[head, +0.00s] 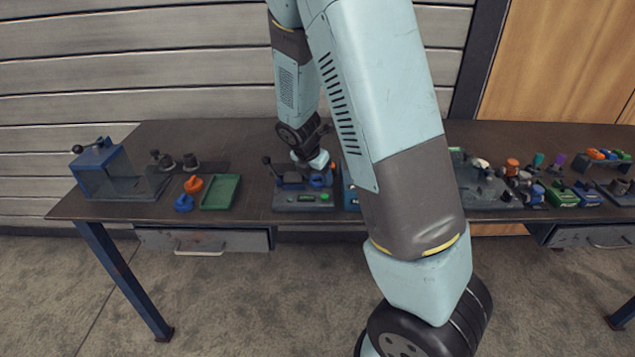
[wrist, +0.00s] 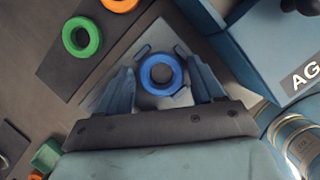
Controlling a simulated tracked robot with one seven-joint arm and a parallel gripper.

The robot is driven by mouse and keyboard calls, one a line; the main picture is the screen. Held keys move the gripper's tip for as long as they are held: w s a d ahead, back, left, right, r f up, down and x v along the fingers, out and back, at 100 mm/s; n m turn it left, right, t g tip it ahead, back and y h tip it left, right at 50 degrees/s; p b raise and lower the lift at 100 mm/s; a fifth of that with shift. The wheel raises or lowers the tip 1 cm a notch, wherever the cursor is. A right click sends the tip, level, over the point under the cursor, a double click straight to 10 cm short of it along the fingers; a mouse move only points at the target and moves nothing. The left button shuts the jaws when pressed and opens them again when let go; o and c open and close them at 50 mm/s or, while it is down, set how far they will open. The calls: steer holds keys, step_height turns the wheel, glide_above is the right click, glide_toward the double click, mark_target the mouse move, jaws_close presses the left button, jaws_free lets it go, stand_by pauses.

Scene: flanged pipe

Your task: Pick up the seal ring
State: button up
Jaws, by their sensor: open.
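A blue ring (wrist: 161,75), which I take for the seal ring, lies flat on a small grey plate in the wrist view. My gripper (wrist: 160,68) is open, with one blue-grey finger on each side of the ring. Small gaps show between the fingers and the ring; I cannot tell how far above the plate the fingertips are. In the head view my gripper (head: 320,165) is low over the bench, left of my large arm link, and the ring cannot be made out clearly there.
A green ring (wrist: 82,37) and an orange ring (wrist: 120,3) lie near the blue one. A blue box (wrist: 275,45) marked "AG" stands close on the right. The bench (head: 120,208) holds a green tray (head: 221,192) and a clear guarded box (head: 110,178) at left.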

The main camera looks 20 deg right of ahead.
steer(key=c, duration=0.8)
steer(key=shift+r, duration=0.1)
steer(key=shift+r, duration=0.2)
step_height(320, 180, up, 2)
steer(key=shift+r, duration=0.1)
steer(key=s+a+r, duration=0.3)
steer(key=s+r, duration=1)
steer(key=shift+s+a, duration=0.15)
steer(key=shift+s, duration=0.15)
